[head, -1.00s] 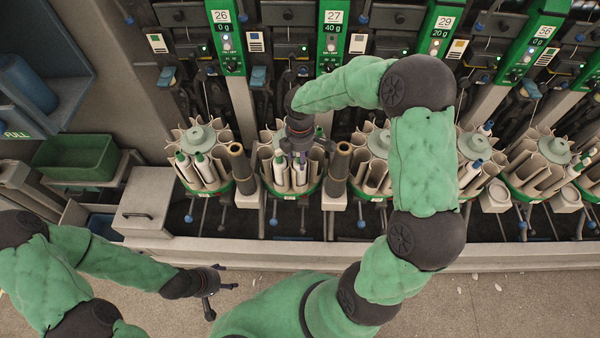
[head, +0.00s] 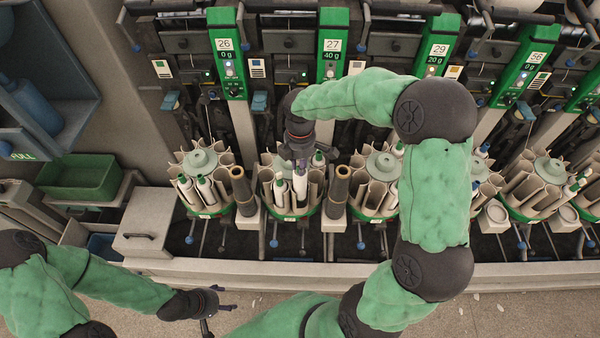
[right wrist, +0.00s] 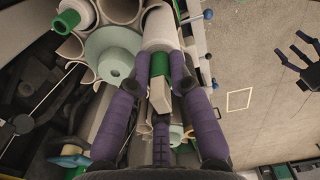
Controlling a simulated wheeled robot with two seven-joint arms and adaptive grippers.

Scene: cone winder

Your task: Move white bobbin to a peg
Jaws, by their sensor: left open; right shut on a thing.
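The white bobbin (head: 300,186) has a green tip and hangs upright below my right gripper (head: 300,162), over the round magazine under panel 27. In the right wrist view, my right gripper's purple fingers (right wrist: 159,68) are shut on the bobbin's green end (right wrist: 158,62); its white body (right wrist: 159,27) lies beyond. Whether its lower end is still inside a magazine pocket is unclear. Two dark posts with brown tops, left (head: 242,188) and right (head: 339,188), flank this magazine; I cannot tell whether they are pegs. My left gripper (head: 226,298) is open and empty, low at the front.
A magazine with green-tipped bobbins (head: 206,188) stands to the left, and several more stand to the right. A grey rail (head: 270,272) runs along the front. A green bin (head: 78,177) and a lidded grey box (head: 140,235) are at left.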

